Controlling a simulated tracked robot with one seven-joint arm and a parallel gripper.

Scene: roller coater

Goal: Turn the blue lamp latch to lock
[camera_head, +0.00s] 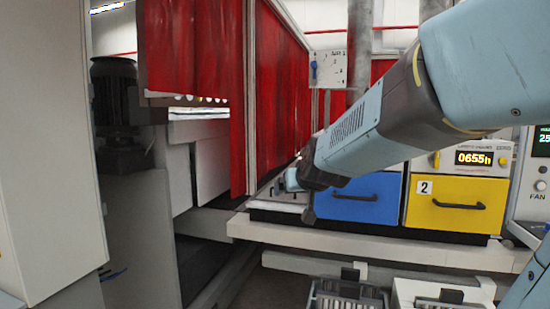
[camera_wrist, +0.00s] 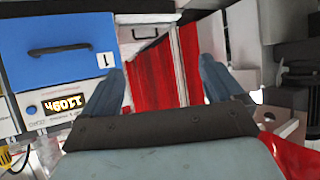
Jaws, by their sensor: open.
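The blue lamp drawer (camera_head: 357,203) has a black handle and stands left of a yellow drawer. My arm covers its upper part in the head view. In the wrist view the blue lamp drawer (camera_wrist: 30,30) is upside down at the left, with a "1" label and a lit display (camera_wrist: 68,103). I cannot make out its latch in either view. My gripper (camera_wrist: 162,70) is open, with two blue-grey fingers spread and nothing between them. In the head view my gripper (camera_head: 291,184) is small and partly hidden, left of the blue drawer.
The yellow drawer (camera_head: 455,206) has a "2" label and a display above it. Red curtains (camera_head: 190,50) hang at the left. A pale ledge (camera_head: 370,248) runs below the drawers, with crates (camera_head: 345,298) beneath. A control panel (camera_head: 540,165) stands at the right.

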